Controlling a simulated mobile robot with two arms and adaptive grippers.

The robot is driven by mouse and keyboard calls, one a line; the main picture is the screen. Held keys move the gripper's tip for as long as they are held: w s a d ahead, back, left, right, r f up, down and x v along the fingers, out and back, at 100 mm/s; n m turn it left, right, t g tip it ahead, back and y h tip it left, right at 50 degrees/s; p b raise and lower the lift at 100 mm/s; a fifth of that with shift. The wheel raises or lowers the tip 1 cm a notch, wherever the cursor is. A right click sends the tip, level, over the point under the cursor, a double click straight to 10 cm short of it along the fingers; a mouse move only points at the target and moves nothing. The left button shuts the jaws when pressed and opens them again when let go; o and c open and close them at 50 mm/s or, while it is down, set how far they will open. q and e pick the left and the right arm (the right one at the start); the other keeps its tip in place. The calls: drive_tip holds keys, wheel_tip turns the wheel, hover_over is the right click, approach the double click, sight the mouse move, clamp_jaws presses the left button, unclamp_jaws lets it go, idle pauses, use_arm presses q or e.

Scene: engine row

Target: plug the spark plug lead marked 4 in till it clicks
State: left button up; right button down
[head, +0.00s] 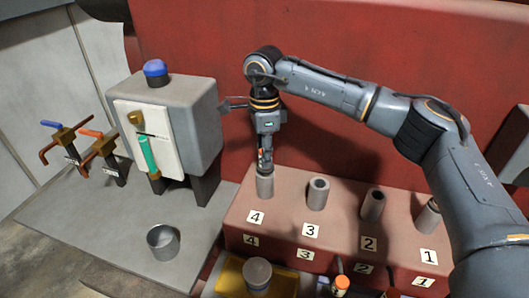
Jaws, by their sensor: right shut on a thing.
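A red block (330,212) carries a row of grey cylindrical sockets, marked 4, 3, 2 and 1 from left to right. Socket 4 (265,186) stands at the left end, directly below my right gripper (265,160). The right gripper points down and is shut on a small dark lead with a bit of orange (262,154). The fingers hide most of the lead, and I cannot read a mark on it. Its lower end is at the mouth of socket 4; how deep it sits, I cannot tell. My left gripper is out of view.
Sockets 3 (318,193) and 2 (373,205) look empty; my right arm partly covers the area by socket 1 (428,217). An orange-topped dark piece (340,286) stands at the bottom edge. On the left are a grey box (190,105), valve handles (90,134) and a metal cup (163,242).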

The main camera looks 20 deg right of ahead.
drive_tip(key=shift+f+b, duration=0.35)
drive_tip(key=shift+f, duration=0.2)
drive_tip(key=c, duration=1)
unclamp_jaws()
wheel_tip(320, 180, up, 12)
drive_tip(key=shift+f, duration=0.1)
